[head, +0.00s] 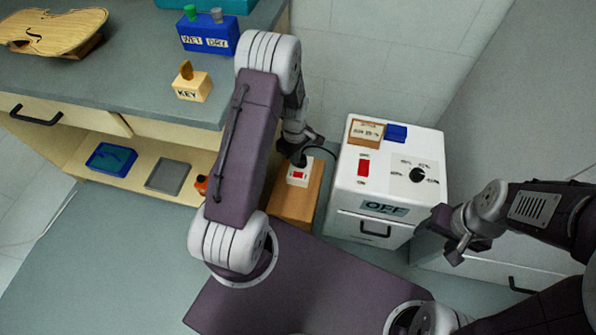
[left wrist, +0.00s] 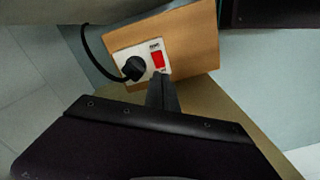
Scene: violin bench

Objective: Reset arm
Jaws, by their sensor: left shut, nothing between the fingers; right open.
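My left gripper (head: 297,158) reaches down to a wooden block with a white socket plate (head: 300,172). In the left wrist view its shut fingers (left wrist: 162,90) point at the plate (left wrist: 148,58), just below a red switch (left wrist: 157,60). A black plug (left wrist: 134,68) with a cable sits in the plate left of the switch. Nothing is held; whether the fingertips touch the plate, I cannot tell. My right gripper (head: 443,235) is open and empty, in front of the right side of a white cabinet.
The white cabinet (head: 345,205) has a red switch, a black knob and an "OFF" label. The grey bench (head: 120,80) at left carries a violin body (head: 52,36), a blue WET/DRY holder (head: 207,35) and a KEY block (head: 192,85). A blue tray (head: 111,158) and grey tray (head: 168,175) lie on the lower shelf.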

